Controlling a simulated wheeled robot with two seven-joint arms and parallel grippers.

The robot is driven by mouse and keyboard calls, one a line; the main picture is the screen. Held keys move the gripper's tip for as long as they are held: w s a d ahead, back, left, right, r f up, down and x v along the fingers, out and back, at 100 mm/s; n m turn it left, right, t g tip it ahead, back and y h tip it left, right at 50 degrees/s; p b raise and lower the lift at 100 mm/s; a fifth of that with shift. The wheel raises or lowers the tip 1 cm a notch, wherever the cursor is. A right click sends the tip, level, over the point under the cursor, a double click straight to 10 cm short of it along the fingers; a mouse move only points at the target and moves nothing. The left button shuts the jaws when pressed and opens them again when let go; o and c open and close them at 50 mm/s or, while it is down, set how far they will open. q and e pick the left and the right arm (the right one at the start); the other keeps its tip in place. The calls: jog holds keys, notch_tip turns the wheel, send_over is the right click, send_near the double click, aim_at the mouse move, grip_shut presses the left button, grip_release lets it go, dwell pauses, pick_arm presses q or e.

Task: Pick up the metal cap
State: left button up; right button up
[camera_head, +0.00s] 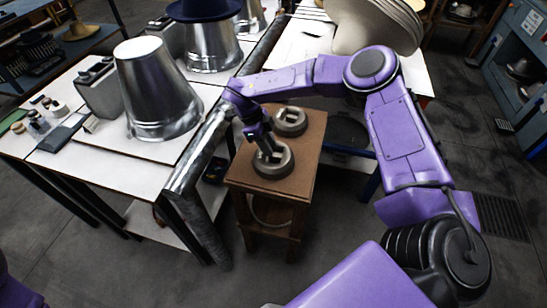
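Two round grey metal pieces with recessed middles rest on a small brown wooden stand (240,177). One is the near grey metal piece (286,168), the other the far grey metal piece (297,127). I cannot tell which of them is the metal cap. My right gripper (271,153) points down at the near piece, with its fingertips at the recessed middle. The fingers are small and dark here, so whether they touch or grip it is unclear. My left gripper is out of view.
A white worktable (85,168) on the left holds a large shiny metal cone (155,85), another metal form (212,50) under a dark blue hat (204,9), and small boxes and jars. A metal pipe (200,150) runs along its edge, close to the stand. Floor in front is clear.

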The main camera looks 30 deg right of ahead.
aim_at(274, 158)
jog(key=x, duration=0.2)
jog(key=p+x, duration=0.1)
jog(key=x, duration=0.1)
jog(key=shift+w+f, duration=0.15)
jog(key=shift+f, duration=0.2)
grip_shut()
jog(key=shift+r, duration=0.1)
dwell(0.9)
